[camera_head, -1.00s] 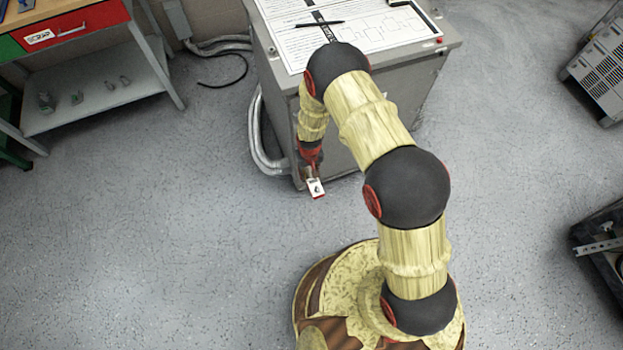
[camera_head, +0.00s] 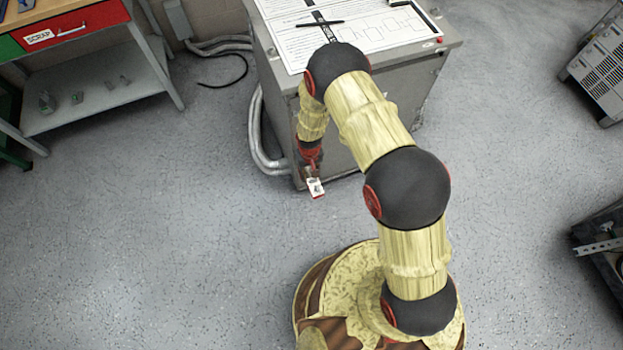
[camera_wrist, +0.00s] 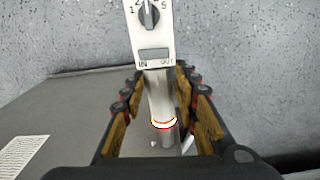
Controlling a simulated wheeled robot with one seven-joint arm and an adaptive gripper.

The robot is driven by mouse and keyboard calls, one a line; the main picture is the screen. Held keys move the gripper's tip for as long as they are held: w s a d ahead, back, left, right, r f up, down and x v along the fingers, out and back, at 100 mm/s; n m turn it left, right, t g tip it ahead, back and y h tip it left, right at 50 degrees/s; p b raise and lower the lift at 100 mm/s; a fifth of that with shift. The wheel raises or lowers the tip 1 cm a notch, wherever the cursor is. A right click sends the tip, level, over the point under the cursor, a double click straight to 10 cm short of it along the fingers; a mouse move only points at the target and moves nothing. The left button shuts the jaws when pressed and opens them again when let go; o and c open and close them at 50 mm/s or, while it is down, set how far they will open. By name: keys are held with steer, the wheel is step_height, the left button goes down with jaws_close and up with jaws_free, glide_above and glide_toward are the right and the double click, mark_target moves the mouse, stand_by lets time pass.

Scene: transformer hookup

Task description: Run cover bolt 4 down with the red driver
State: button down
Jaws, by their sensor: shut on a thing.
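My gripper (camera_wrist: 161,78) is shut on the driver (camera_wrist: 153,35), with a finger on each side of its grey shaft. The driver has a white face with a numbered dial and a small grey window above the words IN and OUT. A glowing red and white ring circles its shaft. In the head view, the white and red driver (camera_head: 315,187) shows below my gripper (camera_head: 309,168), in front of the grey cabinet's lower left corner. Cover bolt 4 cannot be made out in either view.
A workbench with a red SCRAP drawer (camera_head: 75,28) stands at upper left. Open floor lies to the left and right.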

mark_target(313, 182)
steer(key=shift+r, duration=0.1)
steer(key=shift+s+d+p, duration=0.2)
steer(key=shift+s, duration=0.5)
steer(key=shift+s+d+p, duration=0.2)
steer(key=shift+s+p, duration=0.05)
steer(key=shift+s, duration=0.45)
steer(key=shift+s+d+p, duration=0.2)
steer(key=shift+s, duration=0.5)
